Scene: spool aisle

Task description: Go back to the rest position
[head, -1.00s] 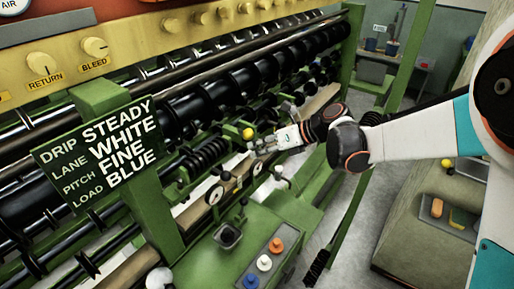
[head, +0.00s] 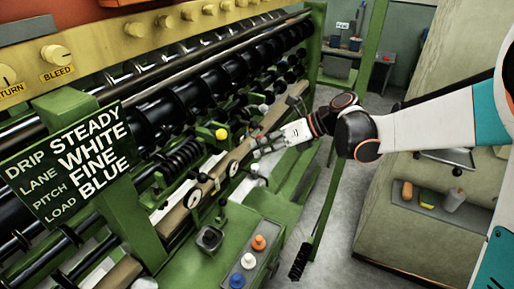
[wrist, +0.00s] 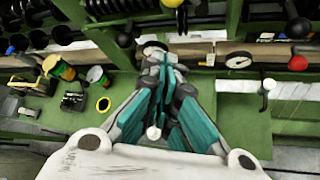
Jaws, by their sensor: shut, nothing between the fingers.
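My gripper (head: 258,149) is shut and empty. In the head view it is held out over the front rail of the green machine (head: 155,252), to the right of a yellow ball knob (head: 221,134). In the wrist view the teal and grey fingers of my gripper (wrist: 166,62) are together, above the rail and green deck. I cannot tell how far above the rail the fingertips are.
Round dial gauges (head: 194,200) sit along the rail. A tray (head: 250,263) with orange, white and blue pegs is on the deck. A brush (head: 299,262) hangs beside a green post.

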